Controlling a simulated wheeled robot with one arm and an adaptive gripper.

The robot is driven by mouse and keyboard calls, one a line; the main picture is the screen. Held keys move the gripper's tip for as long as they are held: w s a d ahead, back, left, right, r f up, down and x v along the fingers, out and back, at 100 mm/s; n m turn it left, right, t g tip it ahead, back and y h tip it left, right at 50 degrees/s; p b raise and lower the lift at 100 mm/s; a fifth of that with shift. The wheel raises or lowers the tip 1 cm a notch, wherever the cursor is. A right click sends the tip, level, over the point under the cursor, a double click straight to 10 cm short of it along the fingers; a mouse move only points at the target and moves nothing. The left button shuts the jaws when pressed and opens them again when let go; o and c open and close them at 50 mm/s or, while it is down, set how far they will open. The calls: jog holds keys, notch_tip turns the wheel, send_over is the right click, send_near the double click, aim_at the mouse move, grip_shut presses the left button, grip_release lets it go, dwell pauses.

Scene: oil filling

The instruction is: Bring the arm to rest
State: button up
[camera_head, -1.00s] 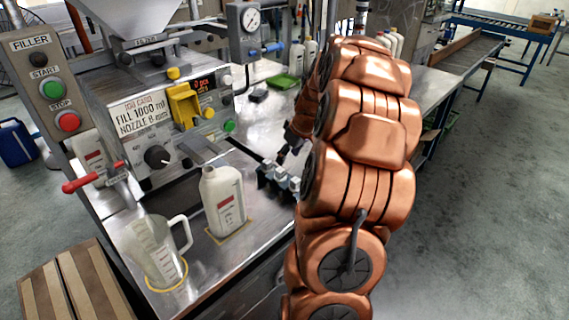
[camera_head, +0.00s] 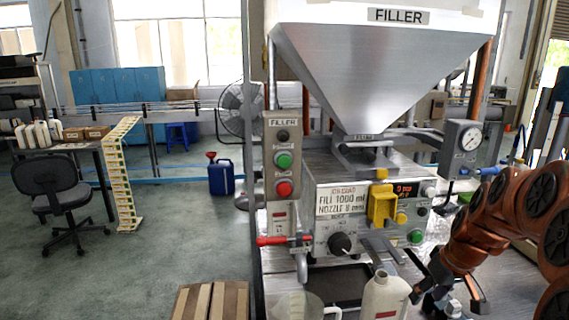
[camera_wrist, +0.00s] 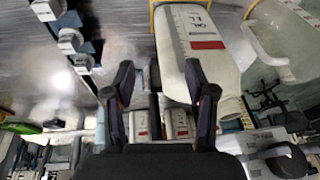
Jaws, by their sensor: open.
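My gripper (camera_head: 446,283) is at the lower right in the head view, at the end of my copper-coloured arm, right of the white bottle (camera_head: 385,297). In the wrist view my gripper (camera_wrist: 160,92) has its two dark fingers apart, with nothing held between them. The white bottle with a red-striped label (camera_wrist: 200,45) shows beyond the right finger. Whether a finger touches it cannot be told, but a gap shows in the head view. A clear measuring jug (camera_head: 300,306) stands left of the bottle, cut off by the lower edge.
The filler machine (camera_head: 330,205) with its steel hopper (camera_head: 385,75) stands behind the bottle. Its red-handled valve (camera_head: 283,240) juts out at the left. A fan, a blue jerrycan (camera_head: 221,177) and a chair (camera_head: 58,195) stand farther left.

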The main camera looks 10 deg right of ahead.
jog(key=s+a+g, duration=0.2)
jog(key=s+a, duration=0.4)
jog(key=a, duration=0.6)
jog(key=s+a+g, duration=0.1)
jog(key=s+a, duration=0.2)
jog(key=s, duration=0.3)
jog(key=s+a+f+g, duration=0.1)
jog(key=s+a, duration=0.2)
jog(key=s, duration=0.3)
jog(key=s+a+h, duration=0.1)
jog(key=s+a, duration=0.3)
jog(key=s, duration=0.3)
jog(key=shift+f+g, duration=0.15)
jog(key=shift+g, duration=0.25)
jog(key=shift+c, duration=0.5)
jog(key=shift+c, duration=0.8)
jog(key=shift+a, duration=0.1)
